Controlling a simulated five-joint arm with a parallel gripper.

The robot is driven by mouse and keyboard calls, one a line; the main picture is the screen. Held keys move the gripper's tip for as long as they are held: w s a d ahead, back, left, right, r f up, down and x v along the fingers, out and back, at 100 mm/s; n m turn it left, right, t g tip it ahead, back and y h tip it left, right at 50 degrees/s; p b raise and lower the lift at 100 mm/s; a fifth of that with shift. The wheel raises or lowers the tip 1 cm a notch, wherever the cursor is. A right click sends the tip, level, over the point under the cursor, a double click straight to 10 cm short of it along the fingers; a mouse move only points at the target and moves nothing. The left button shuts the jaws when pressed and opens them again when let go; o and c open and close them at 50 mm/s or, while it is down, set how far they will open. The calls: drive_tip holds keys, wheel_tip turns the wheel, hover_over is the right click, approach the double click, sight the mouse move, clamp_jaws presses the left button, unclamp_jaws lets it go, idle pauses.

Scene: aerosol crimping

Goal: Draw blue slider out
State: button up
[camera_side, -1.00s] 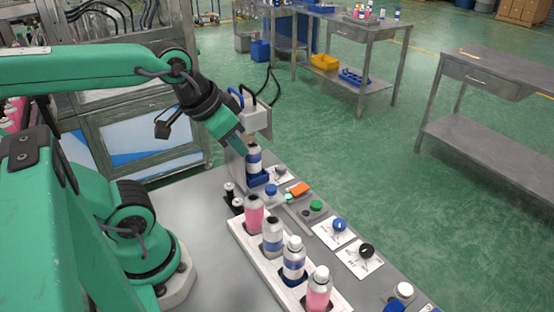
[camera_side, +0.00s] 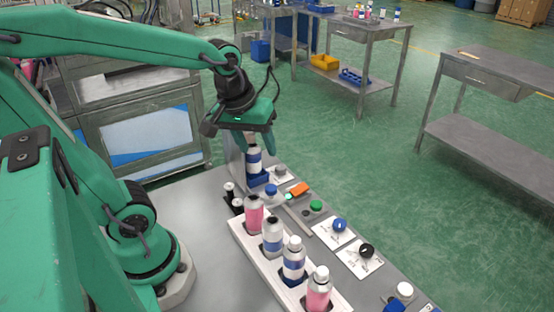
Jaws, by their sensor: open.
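The blue slider (camera_side: 259,178) is a small blue holder at the foot of the grey crimping machine at the far end of the bench. A white bottle with a blue band (camera_side: 254,158) stands upright in it. My gripper (camera_side: 240,130) is above the bottle, in front of the machine's head, and hides most of that head. Its jaws are spread and hold nothing that I can see. The gripper is apart from the slider.
A white rack (camera_side: 262,262) holds several pink and white bottles in a row on the bench (camera_side: 215,255). The bench's left part is clear.

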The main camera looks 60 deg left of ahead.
sight(271, 187)
drive_tip(key=shift+w+a+f+n+g, duration=0.55)
drive_tip(key=shift+w+a+f+n, duration=0.4)
drive_tip(key=shift+f+n, duration=0.8)
drive_tip(key=shift+w+a+f+n+g, duration=0.6)
drive_tip(key=shift+w+f+n, duration=0.75)
drive_tip(key=shift+n, duration=0.55)
drive_tip(key=shift+w+a+f+n+g, duration=0.55)
drive_tip(key=shift+w+a+f+n, duration=0.3)
drive_tip(key=shift+f+n, duration=0.95)
drive_tip(key=shift+f, duration=3.8)
drive_tip(key=shift+c, duration=0.2)
clamp_jaws()
